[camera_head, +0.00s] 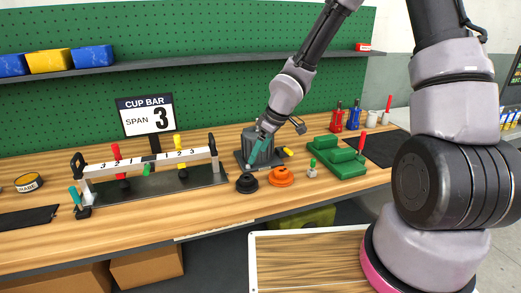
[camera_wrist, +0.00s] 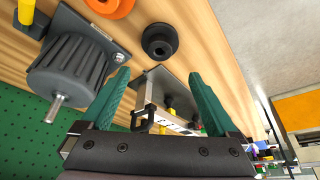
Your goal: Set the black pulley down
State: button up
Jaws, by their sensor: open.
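The black pulley (camera_head: 247,184) stands on the wooden bench top, just left of an orange pulley (camera_head: 280,177). In the wrist view the black pulley (camera_wrist: 159,41) lies beyond the fingertips, on bare wood, with its central bore showing. My gripper (camera_head: 250,158) is above and behind the black pulley, in front of the grey motor (camera_head: 262,151). In the wrist view my gripper (camera_wrist: 160,76) has its two green fingers spread with nothing between them. The fingers appear apart from the black pulley.
The motor (camera_wrist: 80,68) with its metal shaft is close to my fingers. A cup bar (camera_head: 150,161) on a dark base stands left, and a green fixture (camera_head: 338,157) stands right. Bare wood lies in front of the black pulley, up to the bench edge.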

jog(key=shift+d+r, duration=0.1)
jog(key=shift+r, duration=0.1)
jog(key=s+d+r+m+t+h, duration=0.3)
jog(key=d+r+m, duration=0.5)
jog(key=d+r, duration=0.9)
jog(key=s+d+r+m+t+y, duration=0.1)
jog(key=s+d+r+m, duration=0.2)
jog(key=s+r+m, duration=0.5)
jog(key=s+r, duration=0.6)
jog(key=shift+d+t, duration=0.2)
jog(key=shift+t, duration=0.2)
jog(key=shift+c, duration=0.3)
